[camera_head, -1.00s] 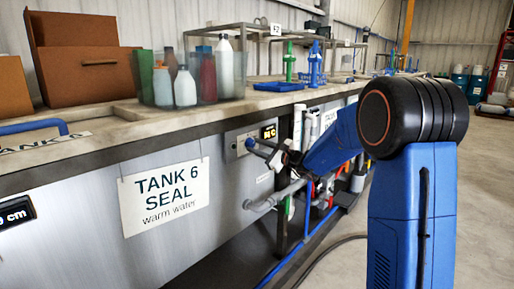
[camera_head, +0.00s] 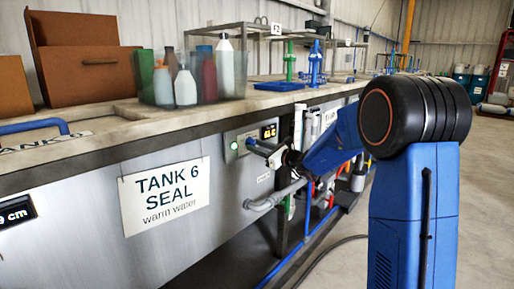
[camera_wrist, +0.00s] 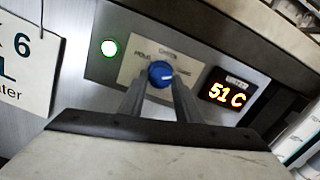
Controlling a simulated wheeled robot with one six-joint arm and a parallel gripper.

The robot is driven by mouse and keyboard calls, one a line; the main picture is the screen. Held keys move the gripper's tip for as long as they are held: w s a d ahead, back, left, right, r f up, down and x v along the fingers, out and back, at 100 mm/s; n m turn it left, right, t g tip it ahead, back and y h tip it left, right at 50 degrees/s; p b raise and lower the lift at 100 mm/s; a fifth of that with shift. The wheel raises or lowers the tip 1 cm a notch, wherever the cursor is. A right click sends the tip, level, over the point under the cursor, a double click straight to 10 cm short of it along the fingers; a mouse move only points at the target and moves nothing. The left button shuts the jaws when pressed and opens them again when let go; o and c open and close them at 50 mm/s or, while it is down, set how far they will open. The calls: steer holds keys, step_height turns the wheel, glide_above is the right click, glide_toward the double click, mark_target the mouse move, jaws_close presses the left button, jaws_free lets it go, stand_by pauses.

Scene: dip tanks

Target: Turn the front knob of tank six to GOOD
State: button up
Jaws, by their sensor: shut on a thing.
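The tank six front panel (camera_wrist: 100,64) has a blue knob (camera_wrist: 160,74) on a pale plate with small words around it. The words are too blurred to read surely, and I cannot tell which one the knob's mark points at. My gripper (camera_wrist: 158,88) is shut on the knob, one finger on each side. In the head view my gripper (camera_head: 279,157) reaches the panel from the right. A round green light (camera_wrist: 110,48) is lit left of the plate. The tank six sign (camera_head: 165,197) reads "TANK 6 SEAL warm water".
A display (camera_wrist: 227,91) right of the knob reads 51 C. A clear bin of bottles (camera_head: 225,75) stands on the ledge above. The floor at the right is open.

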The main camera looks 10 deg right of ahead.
steer(key=shift+f, duration=0.15)
steer(key=o, duration=1.1)
steer(key=shift+c, duration=0.2)
steer(key=shift+d, duration=0.1)
steer(key=v, duration=1.7)
steer(key=shift+s, duration=0.2)
